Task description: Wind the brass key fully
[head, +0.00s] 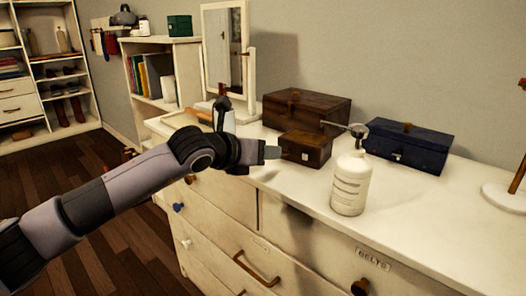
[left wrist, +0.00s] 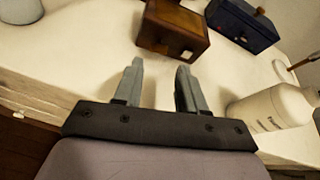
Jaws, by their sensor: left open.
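A small brown wooden box (head: 318,148) stands near the front of the white dresser top, with a small pale fitting on its front. It also shows in the left wrist view (left wrist: 172,27), just beyond my fingers, with the pale fitting (left wrist: 187,54) low on its face. I cannot tell whether this fitting is the brass key; no key shows clearly. My left gripper (head: 272,152) reaches in from the left, just left of the small box. In the left wrist view the gripper (left wrist: 160,66) is open and empty, its fingers pointing towards the box. My right gripper is not in view.
A larger brown box (head: 312,105) and a dark blue box (head: 405,146) stand behind. A mirror (head: 226,58) stands at the back left. The dresser top's front right is clear.

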